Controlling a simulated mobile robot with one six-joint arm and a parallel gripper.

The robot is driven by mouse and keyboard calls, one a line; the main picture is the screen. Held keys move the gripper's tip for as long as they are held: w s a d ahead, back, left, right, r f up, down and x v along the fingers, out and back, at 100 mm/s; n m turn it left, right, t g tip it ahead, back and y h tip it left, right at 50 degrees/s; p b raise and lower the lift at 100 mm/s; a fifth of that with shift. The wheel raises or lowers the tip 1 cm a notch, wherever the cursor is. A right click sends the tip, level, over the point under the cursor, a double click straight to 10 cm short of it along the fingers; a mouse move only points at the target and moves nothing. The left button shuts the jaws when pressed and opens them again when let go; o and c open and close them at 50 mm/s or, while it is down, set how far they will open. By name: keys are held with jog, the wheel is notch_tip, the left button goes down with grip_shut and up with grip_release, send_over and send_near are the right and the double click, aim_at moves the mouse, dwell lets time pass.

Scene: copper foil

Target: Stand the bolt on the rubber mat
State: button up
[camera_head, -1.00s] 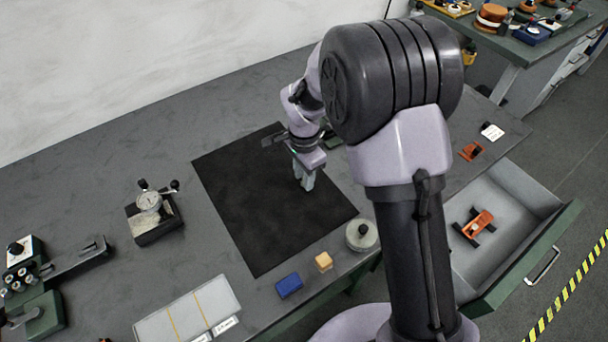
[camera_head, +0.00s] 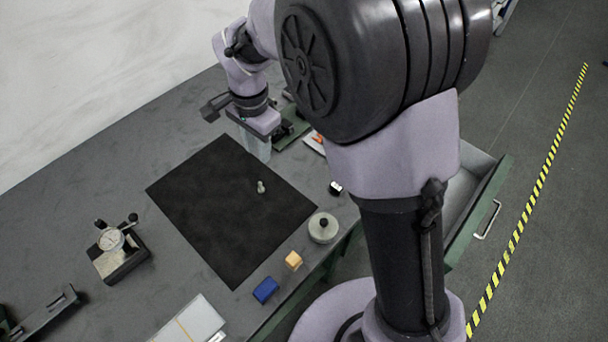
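The bolt (camera_head: 261,187) is a small pale grey piece on the black rubber mat (camera_head: 215,225), right of the mat's middle. It looks upright, though it is small in this view. My gripper (camera_head: 258,152) is above and beyond the bolt, near the mat's upper right edge, apart from the bolt. Its fingers are partly seen from behind, and the gap between them is not clear.
A round metal piece with a black knob (camera_head: 323,228), an orange block (camera_head: 293,261) and a blue block (camera_head: 265,290) stand along the front edge. A dial gauge (camera_head: 112,240) is at left. An open drawer (camera_head: 465,205) juts out at right.

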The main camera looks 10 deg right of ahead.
jog(key=s+d+r+n+t+y, duration=0.1)
jog(key=s+d+r, duration=0.2)
jog(key=s+r, duration=0.15)
jog(key=s+d+r+n+t, duration=0.1)
jog(key=s+d+r, duration=0.25)
jog(key=r, duration=0.25)
jog(key=s+d+r+n+t, duration=0.1)
jog(key=s+n, duration=0.1)
jog(key=s, duration=0.5)
jog(key=s+d+r+n+t, duration=0.1)
jog(key=s+n+t, duration=0.1)
jog(key=s, duration=0.5)
jog(key=shift+d+r+y, duration=0.15)
jog(key=shift+d+y, duration=0.15)
jog(key=shift+d, duration=0.05)
